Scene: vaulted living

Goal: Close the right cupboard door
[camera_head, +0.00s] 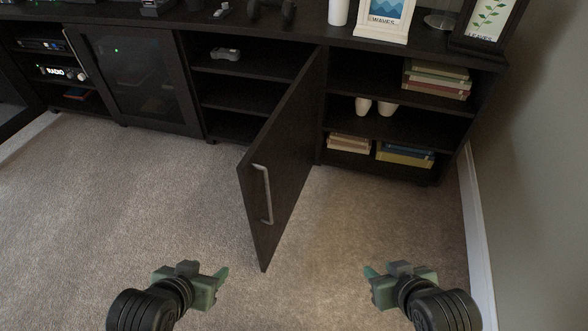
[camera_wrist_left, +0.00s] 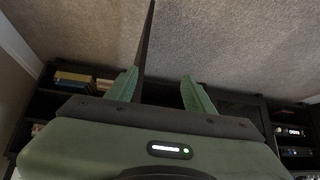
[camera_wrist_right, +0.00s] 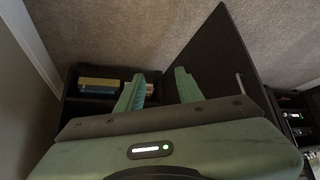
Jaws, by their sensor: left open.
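The cupboard door (camera_head: 285,150) is a dark panel standing wide open. It is attached at the divider between the middle and right shelf bays and juts out over the carpet. Its silver handle (camera_head: 265,193) is near the free edge, on the face turned right. My left gripper (camera_head: 222,275) is open and empty, left of the door's free edge. My right gripper (camera_head: 370,272) is open and empty, right of the door. Neither touches the door. The door shows edge-on in the left wrist view (camera_wrist_left: 145,40) and broadly in the right wrist view (camera_wrist_right: 218,60).
The dark cabinet (camera_head: 400,55) runs along the back, with books (camera_head: 437,82) and two white vases (camera_head: 375,106) in its right bay. A glass-fronted door (camera_head: 140,85) at left is shut. A wall (camera_head: 530,160) bounds the right side. Carpet (camera_head: 130,200) beside the door is clear.

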